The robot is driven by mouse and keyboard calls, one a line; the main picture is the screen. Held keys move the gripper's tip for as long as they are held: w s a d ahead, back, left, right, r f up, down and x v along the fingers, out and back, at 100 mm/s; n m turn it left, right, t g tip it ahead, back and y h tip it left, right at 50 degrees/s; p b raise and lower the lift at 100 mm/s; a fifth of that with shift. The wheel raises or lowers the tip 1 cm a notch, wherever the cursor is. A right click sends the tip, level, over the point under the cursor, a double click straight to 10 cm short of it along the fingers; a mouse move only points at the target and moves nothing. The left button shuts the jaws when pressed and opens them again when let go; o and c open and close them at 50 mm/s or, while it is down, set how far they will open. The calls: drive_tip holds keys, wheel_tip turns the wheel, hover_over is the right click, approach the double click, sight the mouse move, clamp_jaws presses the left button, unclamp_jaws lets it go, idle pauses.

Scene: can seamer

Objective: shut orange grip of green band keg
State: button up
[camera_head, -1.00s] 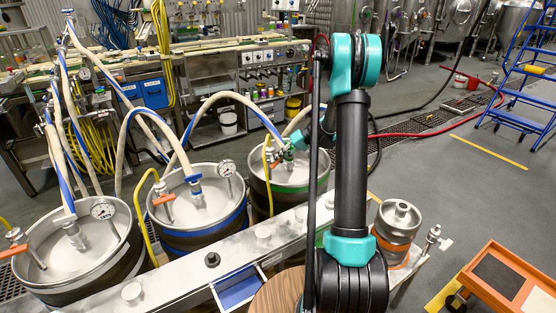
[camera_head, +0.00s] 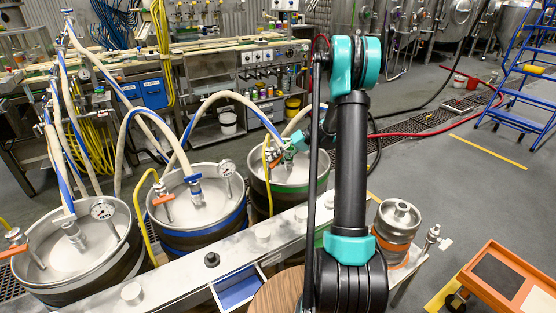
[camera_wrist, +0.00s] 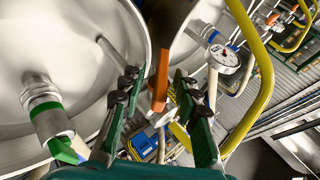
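The green band keg (camera_head: 302,186) stands as the rightmost of the three large hosed kegs. Its steel top and a coupler with a green ring (camera_wrist: 45,106) fill the left of the wrist view. The orange grip (camera_wrist: 159,80) shows upright in the wrist view, between the two finger tips of my gripper (camera_wrist: 159,92). The fingers are spread apart, with a visible gap on each side of the grip; contact is not seen. In the head view my gripper (camera_head: 284,153) is over the keg's left rim by the orange grip, partly hidden by my arm.
The blue band keg (camera_head: 222,218) stands to the left, with its gauge (camera_head: 227,168) near. A yellow hose (camera_wrist: 262,75) curves right of my fingers in the wrist view. A pale hose (camera_head: 240,97) arches above the kegs. A steel rail (camera_head: 188,287) runs in front.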

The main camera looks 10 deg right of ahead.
drive_tip(key=v, duration=1.2)
drive_tip(key=shift+a+f, duration=0.1)
